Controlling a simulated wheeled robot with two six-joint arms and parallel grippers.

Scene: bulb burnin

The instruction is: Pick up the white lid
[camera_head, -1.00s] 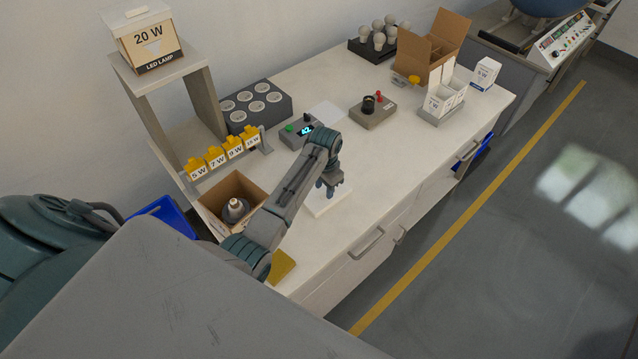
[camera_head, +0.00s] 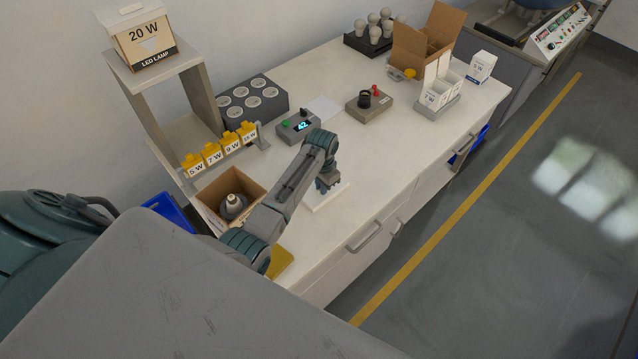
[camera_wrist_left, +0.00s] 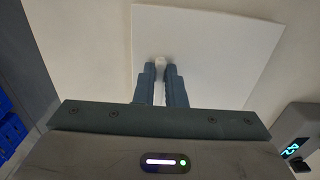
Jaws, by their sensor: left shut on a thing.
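The white lid (camera_head: 334,196) is a thin square plate, low over or on the front part of the white workbench; I cannot tell whether it touches the top. It also shows in the left wrist view (camera_wrist_left: 225,45), with a small pale knob (camera_wrist_left: 160,62) near its middle. My left gripper (camera_head: 325,187) is above the lid, pointing down. In the left wrist view its two fingers (camera_wrist_left: 160,72) are shut on the lid's knob. The gripper and forearm hide part of the lid in the head view. My right gripper is not in view.
An open cardboard box (camera_head: 258,188) with a bulb is left of my arm. A control box (camera_head: 297,127) with a lit display stands behind the gripper. A grey socket block (camera_head: 275,107), a switch box (camera_head: 369,105) and small cartons (camera_head: 436,86) stand farther back. The bench right of the lid is clear.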

